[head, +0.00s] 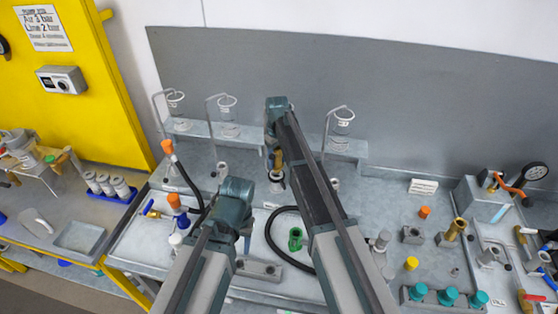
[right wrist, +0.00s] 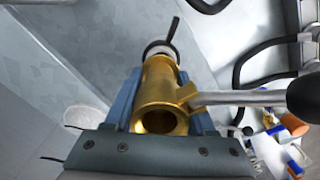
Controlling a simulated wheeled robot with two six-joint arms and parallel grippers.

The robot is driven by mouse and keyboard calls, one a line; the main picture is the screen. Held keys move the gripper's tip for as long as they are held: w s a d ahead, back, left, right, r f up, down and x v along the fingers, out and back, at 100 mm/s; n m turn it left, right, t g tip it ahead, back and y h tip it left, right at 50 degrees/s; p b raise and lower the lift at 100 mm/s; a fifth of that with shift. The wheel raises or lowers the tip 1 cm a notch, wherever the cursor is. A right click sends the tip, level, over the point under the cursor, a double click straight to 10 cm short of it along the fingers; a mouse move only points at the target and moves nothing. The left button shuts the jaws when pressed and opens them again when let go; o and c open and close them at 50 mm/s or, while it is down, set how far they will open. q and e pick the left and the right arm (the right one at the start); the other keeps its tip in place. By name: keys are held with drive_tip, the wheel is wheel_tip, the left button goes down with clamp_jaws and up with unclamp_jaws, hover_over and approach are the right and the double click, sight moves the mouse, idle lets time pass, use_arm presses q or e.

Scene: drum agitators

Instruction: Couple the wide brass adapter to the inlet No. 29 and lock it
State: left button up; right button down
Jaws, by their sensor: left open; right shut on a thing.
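My right gripper (head: 277,155) is shut on a brass adapter (right wrist: 160,98), a short hollow tube with a side branch. The adapter also shows in the head view (head: 279,157), partly hidden by the gripper. A pale ring-shaped inlet (head: 277,181) stands just below it. In the right wrist view the inlet's rim (right wrist: 158,48), with a thin black lever, lies beyond the adapter's far end. I cannot tell whether they touch. A steel rod with a black knob (right wrist: 250,97) reaches the branch. My left gripper (head: 243,222) is open and empty above the bench. The inlet's number is unreadable.
Clear cups (head: 228,108) stand on the back shelf, with other inlets (head: 222,170) below. A black hose (head: 280,214) loops near a green fitting (head: 295,238). Another brass piece (head: 455,230) stands at right, near several teal-capped parts (head: 448,297).

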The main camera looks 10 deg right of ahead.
sight(277, 167)
drive_tip(key=shift+a, duration=0.2)
drive_tip(key=shift+d+f, duration=0.1)
drive_tip(key=shift+f, duration=0.1)
drive_tip(key=shift+f+b, duration=0.2)
drive_tip(key=shift+b, duration=0.15)
drive_tip(key=shift+f, duration=0.15)
idle(0.5)
drive_tip(key=shift+f+b, duration=1.1)
drive_tip(key=shift+b, duration=0.15)
drive_tip(key=shift+f+b, duration=0.35)
drive_tip(key=shift+c, duration=0.7)
unclamp_jaws()
